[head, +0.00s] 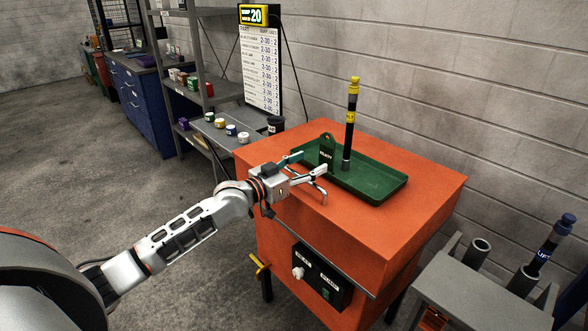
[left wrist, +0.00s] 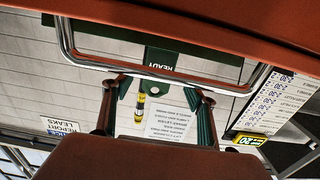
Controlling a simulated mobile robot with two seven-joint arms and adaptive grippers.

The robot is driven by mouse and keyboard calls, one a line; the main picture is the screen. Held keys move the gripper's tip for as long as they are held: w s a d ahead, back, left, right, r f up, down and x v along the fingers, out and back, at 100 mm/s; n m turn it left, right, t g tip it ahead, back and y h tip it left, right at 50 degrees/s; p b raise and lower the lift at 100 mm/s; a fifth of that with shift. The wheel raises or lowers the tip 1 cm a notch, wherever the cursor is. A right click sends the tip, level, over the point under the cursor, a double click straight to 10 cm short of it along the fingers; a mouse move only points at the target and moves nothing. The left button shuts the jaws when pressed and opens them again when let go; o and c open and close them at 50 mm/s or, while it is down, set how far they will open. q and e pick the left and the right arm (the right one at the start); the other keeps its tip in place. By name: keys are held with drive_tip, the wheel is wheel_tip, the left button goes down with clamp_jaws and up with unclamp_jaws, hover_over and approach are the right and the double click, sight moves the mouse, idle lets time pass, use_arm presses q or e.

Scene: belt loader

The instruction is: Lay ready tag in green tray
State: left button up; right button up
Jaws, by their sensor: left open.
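The ready tag (head: 326,152) is a dark green plate with a round hole at its top and a small READY label. It stands upright at the left end of the green tray (head: 385,192); how its lower edge rests is hard to tell. My left gripper (head: 313,165) is open and empty, with its fingertips just left of the tag. In the left wrist view the tag (left wrist: 160,58) shows upside down beyond the open left gripper (left wrist: 160,92). I cannot tell whether a finger touches it. My right gripper is not in view.
The tray lies on an orange cabinet (head: 380,240). A black pole with a yellow cap (head: 349,125) stands upright by the tray's back. A shelf (head: 205,125) with small jars is behind left. A grey rack (head: 485,295) with tubes is at right.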

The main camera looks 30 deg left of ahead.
use_arm(q)
drive_tip(key=shift+v, duration=2.8)
